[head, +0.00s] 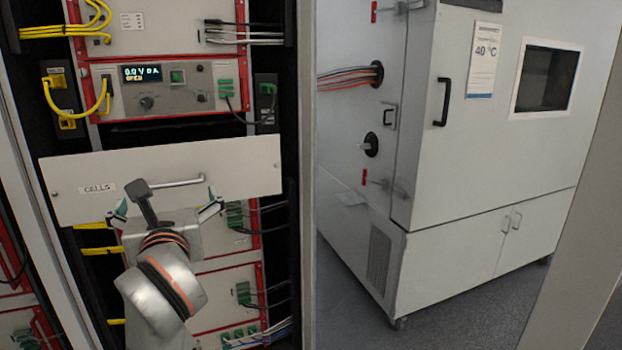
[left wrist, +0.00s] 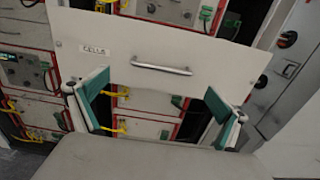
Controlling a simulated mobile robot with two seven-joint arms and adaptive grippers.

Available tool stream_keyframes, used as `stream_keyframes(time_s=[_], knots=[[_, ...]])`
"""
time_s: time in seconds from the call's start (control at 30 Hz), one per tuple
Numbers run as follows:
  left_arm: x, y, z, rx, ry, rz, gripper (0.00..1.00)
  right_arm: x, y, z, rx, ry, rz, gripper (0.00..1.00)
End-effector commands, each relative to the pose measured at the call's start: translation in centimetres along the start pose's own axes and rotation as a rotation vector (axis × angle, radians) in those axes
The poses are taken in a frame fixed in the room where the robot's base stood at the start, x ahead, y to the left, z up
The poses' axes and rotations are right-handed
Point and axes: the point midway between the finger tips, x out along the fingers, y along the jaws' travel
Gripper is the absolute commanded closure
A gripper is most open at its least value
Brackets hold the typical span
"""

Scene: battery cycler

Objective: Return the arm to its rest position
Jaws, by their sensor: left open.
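My left gripper (head: 165,205) is in front of the rack, just below the handle of the drawer labelled CELLS (head: 240,168). In the left wrist view the gripper (left wrist: 158,112) shows its two green-padded fingers spread wide, with nothing between them. The drawer's bar handle (left wrist: 161,68) lies beyond the fingertips, apart from them. The drawer front (left wrist: 215,50) is a plain pale panel that looks set forward of the rack modules. Whether it is pulled out cannot be told for sure. My right gripper is in neither view.
A power module (head: 150,88) with a lit display sits above the drawer, with yellow and green-plugged cables around it. A white test chamber (head: 450,240) marked 40 °C stands to the right. Grey floor (head: 465,318) is clear in front of the chamber.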

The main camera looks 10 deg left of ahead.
Motion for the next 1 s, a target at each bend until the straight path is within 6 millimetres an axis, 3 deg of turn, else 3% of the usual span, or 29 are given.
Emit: stream_keyframes(time_s=[0.17,0.27,0.37,0.47,0.6,0.7,0.83,1.0], knots=[[0.3,3.7,-1.7,0.248,-0.078,0.187,0.0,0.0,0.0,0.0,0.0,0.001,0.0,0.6],[-0.5,5.6,-2.3,0.545,-0.186,0.332,0.0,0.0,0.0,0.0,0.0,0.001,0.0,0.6],[-2.2,4.7,-2.9,0.901,-0.32,0.42,0.0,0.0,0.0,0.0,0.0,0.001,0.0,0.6],[-4.1,1.2,-5.0,1.274,-0.468,0.431,0.0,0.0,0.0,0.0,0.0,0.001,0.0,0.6],[-7.0,-5.0,-11.5,1.756,-0.674,0.33,0.0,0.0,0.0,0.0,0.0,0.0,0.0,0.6],[-8.9,-8.2,-17.3,2.017,-0.793,0.221,0.0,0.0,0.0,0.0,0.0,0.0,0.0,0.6],[-11.7,-10.5,-25.4,2.299,-0.93,0.048,0.0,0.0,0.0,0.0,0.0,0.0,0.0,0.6],[-15.9,-10.7,-36.5,2.607,-1.093,-0.222,0.0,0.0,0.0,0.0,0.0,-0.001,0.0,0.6]])
